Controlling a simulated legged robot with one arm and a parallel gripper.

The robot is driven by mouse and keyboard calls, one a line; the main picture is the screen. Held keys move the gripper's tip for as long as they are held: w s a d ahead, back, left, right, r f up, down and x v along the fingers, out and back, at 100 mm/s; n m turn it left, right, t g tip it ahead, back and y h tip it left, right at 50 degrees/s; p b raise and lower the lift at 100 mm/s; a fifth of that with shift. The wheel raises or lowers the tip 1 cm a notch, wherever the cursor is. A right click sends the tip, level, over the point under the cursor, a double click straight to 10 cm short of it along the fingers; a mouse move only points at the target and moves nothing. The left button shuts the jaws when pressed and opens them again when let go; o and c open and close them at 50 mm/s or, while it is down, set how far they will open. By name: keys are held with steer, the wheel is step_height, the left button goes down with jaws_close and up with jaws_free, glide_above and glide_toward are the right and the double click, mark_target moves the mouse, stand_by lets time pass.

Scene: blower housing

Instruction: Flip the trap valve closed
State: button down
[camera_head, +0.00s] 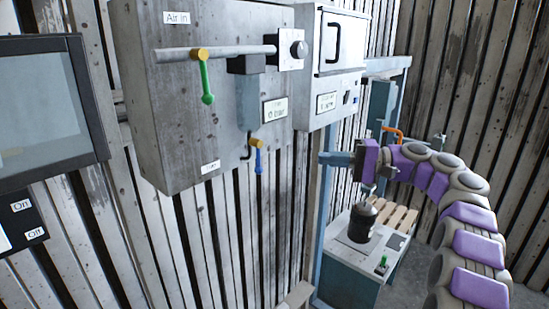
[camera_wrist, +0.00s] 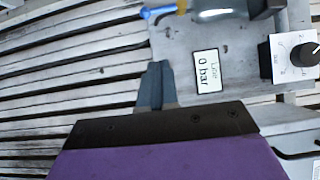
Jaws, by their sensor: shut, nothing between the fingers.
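A small valve with a yellow hub and a blue handle (camera_head: 258,160) sits under the grey trap body (camera_head: 248,100) on the wall panel; I take it for the trap valve. Its handle hangs down in the head view. In the wrist view the blue handle (camera_wrist: 158,13) shows at the top edge, pointing left, partly cut off. My gripper (camera_head: 325,158) is to the right of the valve in the head view, apart from it. In the wrist view my gripper (camera_wrist: 155,64) is shut and empty, its fingertips short of the handle.
A green-handled valve (camera_head: 206,84) is on the air-in pipe (camera_head: 225,51). A "0 bar" display (camera_head: 275,109) and a black knob (camera_wrist: 304,53) are near the trap. A bench (camera_head: 350,255) with a dark bottle stands below my arm. Slatted wall (camera_head: 235,240) lies below the panel.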

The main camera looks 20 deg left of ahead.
steer(key=s+a+b, duration=0.2)
steer(key=s+a, duration=0.3)
steer(key=a, duration=0.7)
steer(key=shift+s, duration=0.15)
stand_by(0.4)
